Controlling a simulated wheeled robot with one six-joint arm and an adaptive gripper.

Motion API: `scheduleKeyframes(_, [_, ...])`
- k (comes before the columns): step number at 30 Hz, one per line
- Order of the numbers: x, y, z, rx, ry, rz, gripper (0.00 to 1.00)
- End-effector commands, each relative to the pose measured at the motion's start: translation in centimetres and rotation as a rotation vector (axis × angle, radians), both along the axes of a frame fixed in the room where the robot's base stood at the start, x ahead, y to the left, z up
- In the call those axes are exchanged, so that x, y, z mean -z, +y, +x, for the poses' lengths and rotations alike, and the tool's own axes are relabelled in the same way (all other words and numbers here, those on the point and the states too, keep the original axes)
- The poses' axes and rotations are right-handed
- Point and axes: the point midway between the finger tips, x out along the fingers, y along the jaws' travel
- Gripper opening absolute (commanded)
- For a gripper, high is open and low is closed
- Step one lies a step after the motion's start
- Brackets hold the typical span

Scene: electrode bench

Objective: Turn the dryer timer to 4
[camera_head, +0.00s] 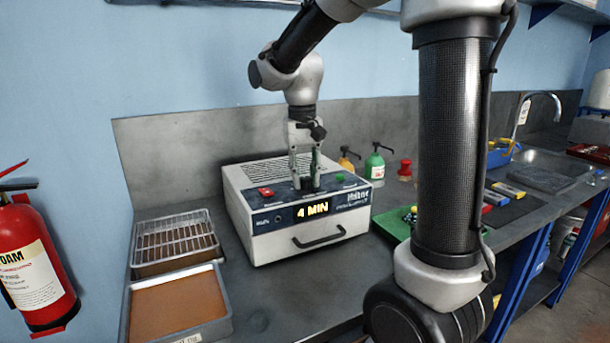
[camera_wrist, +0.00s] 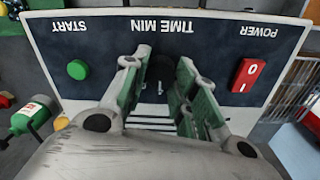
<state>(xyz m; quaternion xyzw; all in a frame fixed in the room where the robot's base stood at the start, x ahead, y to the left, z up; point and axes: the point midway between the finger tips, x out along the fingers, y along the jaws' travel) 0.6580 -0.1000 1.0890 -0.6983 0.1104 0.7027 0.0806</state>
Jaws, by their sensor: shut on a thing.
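The dryer (camera_head: 295,215) is a light box with a dark top panel and a front drawer handle. Its lit display (camera_head: 313,210) reads "4 MIN". My gripper (camera_head: 305,181) points down onto the panel from above. In the wrist view, my gripper (camera_wrist: 160,90) has its green-padded fingers on either side of the dark timer knob (camera_wrist: 160,72), below the "TIME MIN" label, and is shut on it. The knob's pointer is hidden between the fingers. The green start button (camera_wrist: 77,69) and the red power switch (camera_wrist: 247,75) flank the knob, clear of the fingers.
A wire rack tray (camera_head: 175,243) and a brown-filled tray (camera_head: 180,308) stand left of the dryer. A green pump bottle (camera_head: 374,165) and a red-capped bottle (camera_head: 405,170) stand behind right. A green tray (camera_head: 392,222) lies to the right.

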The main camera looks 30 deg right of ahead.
Motion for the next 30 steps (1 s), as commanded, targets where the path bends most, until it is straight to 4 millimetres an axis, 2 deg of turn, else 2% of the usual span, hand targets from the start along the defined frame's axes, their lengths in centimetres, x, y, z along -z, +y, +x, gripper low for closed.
scheduleKeyframes(11, [-0.1,0.0,0.1,0.003,-0.002,0.0,0.04])
scheduleKeyframes(12, [-0.1,0.0,0.1,0.003,-0.002,0.0,0.32])
scheduleKeyframes(15, [0.0,0.0,0.1,0.003,-0.002,-0.001,0.5])
scheduleKeyframes(25, [-0.1,0.0,0.0,0.003,-0.001,0.0,0.5])
scheduleKeyframes(30, [-2.0,0.1,0.2,0.003,-0.005,0.001,0.5])
